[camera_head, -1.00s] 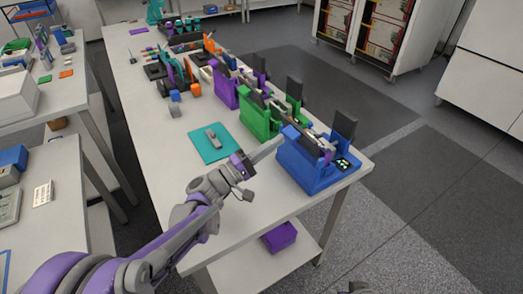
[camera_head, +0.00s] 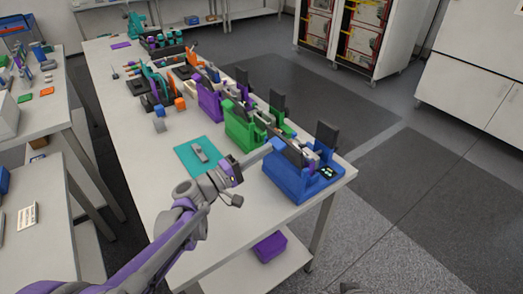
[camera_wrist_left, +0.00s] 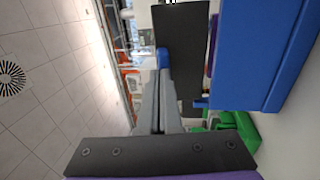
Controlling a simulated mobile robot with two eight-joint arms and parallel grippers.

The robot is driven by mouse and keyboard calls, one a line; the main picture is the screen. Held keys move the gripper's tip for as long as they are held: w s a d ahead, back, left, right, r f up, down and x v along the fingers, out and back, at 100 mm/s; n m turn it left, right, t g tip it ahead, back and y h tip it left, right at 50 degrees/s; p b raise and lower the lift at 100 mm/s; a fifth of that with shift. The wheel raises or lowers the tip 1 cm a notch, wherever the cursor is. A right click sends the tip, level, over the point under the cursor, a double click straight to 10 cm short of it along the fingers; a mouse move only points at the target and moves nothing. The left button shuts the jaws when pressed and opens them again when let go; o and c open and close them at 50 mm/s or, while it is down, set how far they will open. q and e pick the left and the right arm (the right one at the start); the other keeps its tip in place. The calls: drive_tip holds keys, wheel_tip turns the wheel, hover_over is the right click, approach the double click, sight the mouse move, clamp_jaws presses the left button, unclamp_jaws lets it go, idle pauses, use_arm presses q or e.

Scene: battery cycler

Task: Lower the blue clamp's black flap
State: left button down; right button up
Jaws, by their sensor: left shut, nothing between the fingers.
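The blue clamp (camera_head: 288,182) stands at the table's near right end. Its tall black flap (camera_head: 327,136) stands upright at the back right of the clamp. A dark panel (camera_head: 295,153) shows on the clamp's left upper side. My left gripper (camera_head: 269,147) is shut and empty, its tip close to the clamp's upper left edge. In the left wrist view, its grey fingers (camera_wrist_left: 162,75) point at a small blue tab (camera_wrist_left: 164,57) in front of a black plate (camera_wrist_left: 185,60). I cannot tell whether they touch. The clamp's blue body (camera_wrist_left: 255,50) fills the upper right there.
A green clamp (camera_head: 240,130) and a purple clamp (camera_head: 208,102) stand in a row behind the blue one. A teal mat (camera_head: 186,157) with a grey object lies left of them. A purple box (camera_head: 270,246) is on the lower shelf. The table front is clear.

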sight(283, 137)
use_arm(q)
drive_tip(key=d+r+g+y+p, duration=0.1)
drive_tip(key=w+r+g+y+p, duration=0.1)
drive_tip(key=p, duration=0.1)
drive_tip(key=w+d+r+g+y+p, duration=0.1)
drive_tip(key=r+y+p, duration=0.1)
drive_tip(key=shift+d, duration=0.35)
drive_tip(key=shift+w+d+r+g+y, duration=0.15)
drive_tip(key=shift+d+g+y, duration=0.15)
drive_tip(key=shift+y, duration=0.2)
drive_tip(key=shift+w+d+p, duration=0.2)
drive_tip(key=shift+d+p, duration=0.05)
drive_tip(key=shift+p, duration=0.15)
drive_tip(key=shift+w+d+r+p, duration=0.2)
drive_tip(key=shift+w+d+p, duration=0.1)
drive_tip(key=shift+w+d, duration=0.45)
drive_tip(key=shift+w+d+f+g+y, duration=0.45)
drive_tip(key=shift+w+d, duration=0.3)
drive_tip(key=shift+d, duration=0.35)
drive_tip(key=shift+w+d+f+g+y, duration=0.2)
drive_tip(key=shift+w+d+f+y, duration=0.4)
drive_tip(key=shift+d, duration=0.55)
drive_tip(key=shift+w+d+f+g+y, duration=0.25)
drive_tip(key=shift+w+d+f+g, duration=0.15)
drive_tip(key=shift+w+d, duration=0.6)
use_arm(e)
drive_tip(key=w+d+r, duration=0.1)
drive_tip(key=w+r, duration=0.3)
drive_tip(key=r, duration=0.4)
drive_tip(key=shift+d+r+t, duration=0.3)
